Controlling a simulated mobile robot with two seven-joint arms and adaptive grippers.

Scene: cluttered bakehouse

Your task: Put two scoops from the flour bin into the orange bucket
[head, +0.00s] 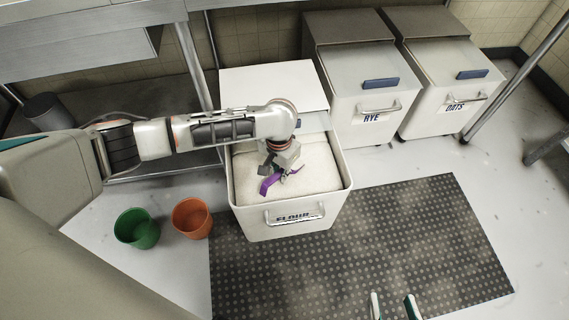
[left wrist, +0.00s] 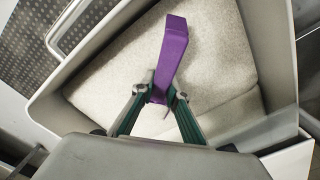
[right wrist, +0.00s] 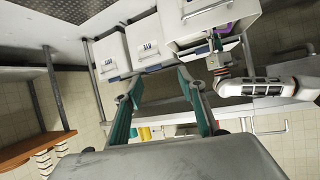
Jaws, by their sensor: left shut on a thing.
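The flour bin (head: 290,222) stands open, with pale flour (head: 300,152) filling much of it. My left gripper (head: 281,172) reaches down into the bin and is shut on a purple scoop (head: 268,185). In the left wrist view the scoop (left wrist: 173,45) sticks out from between the fingertips (left wrist: 160,95), over the flour. I cannot tell whether the scoop carries flour. The orange bucket (head: 191,218) stands on the floor left of the bin; what is inside it is not clear. My right gripper (head: 394,306) is open and empty above the dark mat.
A green bucket (head: 137,229) stands just left of the orange one. Closed rye (head: 365,105) and oats (head: 455,105) bins stand to the right of the flour bin. A dark studded mat (head: 430,235) covers the front floor. A metal bench (head: 80,55) is at the back left.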

